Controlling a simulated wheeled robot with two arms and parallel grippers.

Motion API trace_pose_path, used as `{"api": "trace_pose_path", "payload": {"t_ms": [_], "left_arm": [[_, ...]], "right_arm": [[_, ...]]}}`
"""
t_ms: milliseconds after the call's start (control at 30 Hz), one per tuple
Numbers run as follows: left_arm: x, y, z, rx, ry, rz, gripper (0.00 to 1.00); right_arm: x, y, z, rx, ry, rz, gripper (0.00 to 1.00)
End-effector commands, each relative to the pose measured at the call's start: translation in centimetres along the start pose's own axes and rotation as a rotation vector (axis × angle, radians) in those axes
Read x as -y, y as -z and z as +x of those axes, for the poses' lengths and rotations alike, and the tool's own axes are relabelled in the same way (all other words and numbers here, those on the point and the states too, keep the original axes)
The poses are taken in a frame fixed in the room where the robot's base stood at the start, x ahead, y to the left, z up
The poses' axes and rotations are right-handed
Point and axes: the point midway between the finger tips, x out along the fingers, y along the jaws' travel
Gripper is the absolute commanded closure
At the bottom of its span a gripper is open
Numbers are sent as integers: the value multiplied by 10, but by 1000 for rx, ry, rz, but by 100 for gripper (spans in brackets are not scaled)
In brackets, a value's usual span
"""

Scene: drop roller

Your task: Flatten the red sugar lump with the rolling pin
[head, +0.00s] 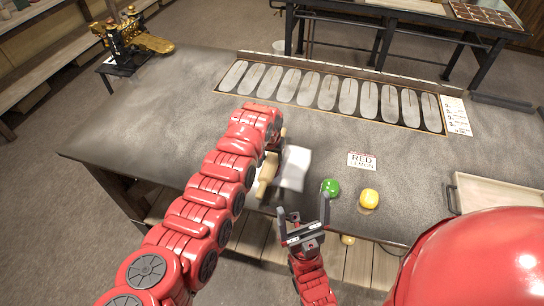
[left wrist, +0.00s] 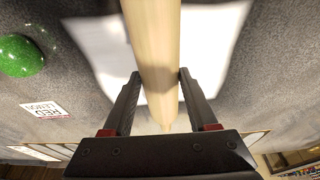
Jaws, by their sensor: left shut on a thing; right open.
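My left gripper (head: 272,160) is shut on a pale wooden rolling pin (head: 266,176), partly hidden by my left arm in the head view. In the left wrist view the rolling pin (left wrist: 155,45) runs between the two fingers, above a white sheet (left wrist: 215,45). The white sheet (head: 295,167) lies on the bench beside the pin. I see no red lump in either view; the pin and my arm cover part of the sheet. My right gripper (head: 303,206) is open and empty near the bench's front edge, its fingers pointing up in the picture.
A green lump (head: 330,187) and a yellow lump (head: 369,198) sit right of the sheet. A card reading RED LEMON (head: 362,161) lies behind them. A shallow tray (head: 490,182) is at the right. A panel of grey oval moulds (head: 330,92) lies along the back.

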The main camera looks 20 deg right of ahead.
Motion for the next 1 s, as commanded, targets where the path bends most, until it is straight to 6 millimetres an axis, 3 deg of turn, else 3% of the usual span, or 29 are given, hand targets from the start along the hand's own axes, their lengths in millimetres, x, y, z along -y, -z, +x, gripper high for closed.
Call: {"api": "trace_pose_path", "payload": {"t_ms": [1000], "left_arm": [[0,-4,15,-1,0,0,100]], "right_arm": [[1,-2,-13,0,0,0,1]]}}
